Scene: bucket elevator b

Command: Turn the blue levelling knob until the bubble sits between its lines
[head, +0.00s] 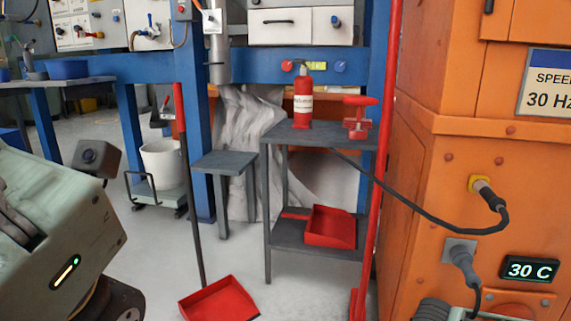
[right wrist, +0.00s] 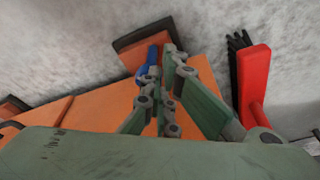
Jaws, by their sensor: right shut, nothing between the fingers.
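The blue knob (head: 340,66) is on the blue crossbeam in the head view, right of a small yellow-green strip (head: 316,65) that looks like the level. A red knob (head: 287,65) is left of the strip. The strip is too small to make out a bubble or lines. My right gripper (right wrist: 162,62) shows in the right wrist view, shut and empty. A small blue part (right wrist: 151,60) shows beside its fingertips; I cannot tell what it is. My left gripper is not in view.
An orange cabinet (head: 455,190) fills the right. A red pole (head: 386,130) rises at right. A red dustpan (head: 217,300) lies on the floor in front. A black cable (head: 415,212) hangs across.

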